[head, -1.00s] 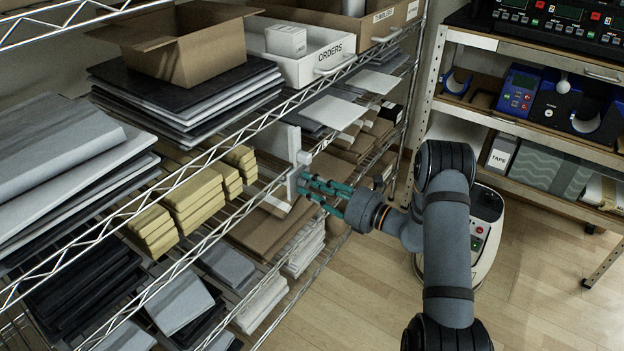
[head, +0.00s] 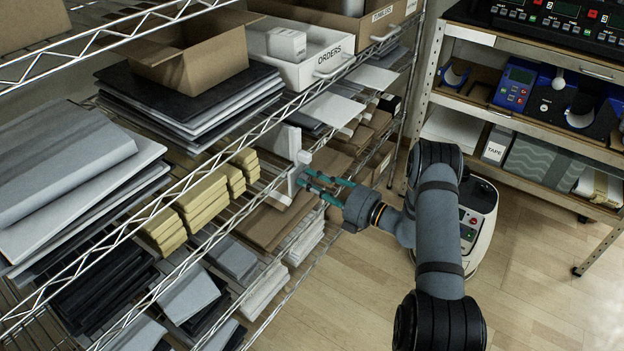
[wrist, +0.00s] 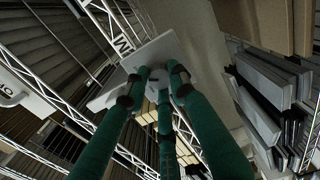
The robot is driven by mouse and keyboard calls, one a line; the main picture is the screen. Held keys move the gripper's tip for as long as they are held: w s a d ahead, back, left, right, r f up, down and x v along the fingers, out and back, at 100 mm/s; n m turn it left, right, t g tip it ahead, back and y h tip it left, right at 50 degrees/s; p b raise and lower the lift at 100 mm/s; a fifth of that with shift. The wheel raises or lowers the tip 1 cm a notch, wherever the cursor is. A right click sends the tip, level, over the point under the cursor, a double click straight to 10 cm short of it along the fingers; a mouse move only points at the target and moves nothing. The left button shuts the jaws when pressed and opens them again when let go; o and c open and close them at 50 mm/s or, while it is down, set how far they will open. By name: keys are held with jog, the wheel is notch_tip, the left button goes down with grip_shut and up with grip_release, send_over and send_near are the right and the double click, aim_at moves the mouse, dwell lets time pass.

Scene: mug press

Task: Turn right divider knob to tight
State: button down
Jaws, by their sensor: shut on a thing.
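The white right divider (head: 287,143) stands upright at the shelf's front edge in the head view, with a light upright strip at its front. My gripper (head: 306,180), with teal fingers, reaches it from the right, and its fingertips are at the front of this strip. In the wrist view a pale grey round knob (wrist: 156,84) sits between the fingertips of my gripper (wrist: 157,88), in front of the white divider plate (wrist: 156,50). The fingers are closed around the knob. Its markings and exact angle are hidden.
The wire shelf's front rail (head: 227,143) runs past the divider. Yellow stacks (head: 200,205) lie left of it and brown cardboard sheets (head: 275,222) below. A white ORDERS bin (head: 310,58) stands above. Floor is open to the right, before a second rack (head: 540,135).

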jog(key=shift+m, duration=0.5)
jog(key=c, duration=1.5)
grip_release()
jog(key=shift+o, duration=0.2)
jog(key=shift+d, duration=0.1)
jog(key=v, duration=1.2)
